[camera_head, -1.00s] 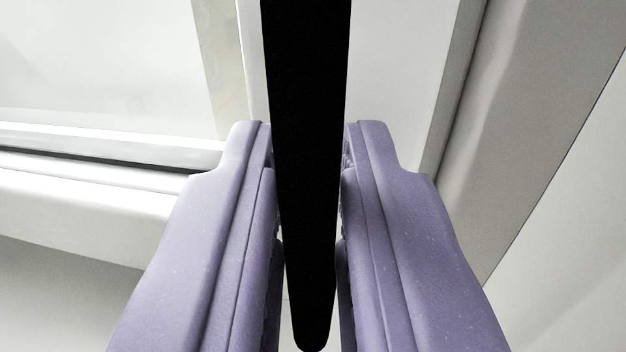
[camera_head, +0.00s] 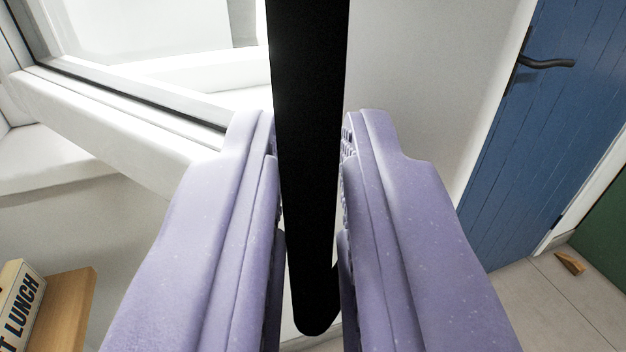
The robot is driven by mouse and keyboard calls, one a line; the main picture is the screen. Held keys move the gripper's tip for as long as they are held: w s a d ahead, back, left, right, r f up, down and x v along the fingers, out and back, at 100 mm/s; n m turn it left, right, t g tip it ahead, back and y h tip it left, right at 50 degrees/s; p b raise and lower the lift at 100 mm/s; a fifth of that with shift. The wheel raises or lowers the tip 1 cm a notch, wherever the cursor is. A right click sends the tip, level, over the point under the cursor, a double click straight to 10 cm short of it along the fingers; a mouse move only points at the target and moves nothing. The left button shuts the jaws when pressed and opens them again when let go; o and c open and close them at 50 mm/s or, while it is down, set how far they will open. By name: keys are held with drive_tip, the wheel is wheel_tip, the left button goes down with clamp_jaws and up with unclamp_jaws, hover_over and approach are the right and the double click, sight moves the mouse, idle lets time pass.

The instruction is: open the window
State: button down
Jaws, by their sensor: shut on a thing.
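My gripper (camera_head: 310,150) has two purple fingers, shut on a black bar-shaped window handle (camera_head: 308,100) that runs from the top of the view down between them. The white window sash (camera_head: 120,118) with its glass (camera_head: 150,25) shows at the left, and it stands swung out at an angle from the wall. The handle's mounting on the sash is hidden behind the handle and my fingers.
A blue plank door (camera_head: 545,110) with a dark lever handle (camera_head: 545,63) is at the right. A small wooden wedge (camera_head: 571,262) lies on the tiled floor (camera_head: 545,305).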

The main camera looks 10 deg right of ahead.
drive_tip(key=s+a+p, duration=0.1)
drive_tip(key=s+a, duration=0.4)
drive_tip(key=a, duration=0.2)
drive_tip(key=shift+s+a, duration=0.15)
drive_tip(key=shift+s, duration=0.05)
drive_tip(key=shift+r, duration=0.15)
drive_tip(key=c, duration=1.3)
unclamp_jaws()
drive_tip(key=shift+w, duration=0.1)
drive_tip(key=shift+c, duration=0.2)
drive_tip(key=p+v, duration=0.1)
drive_tip(key=v, duration=0.6)
drive_tip(key=shift+s+p, duration=0.35)
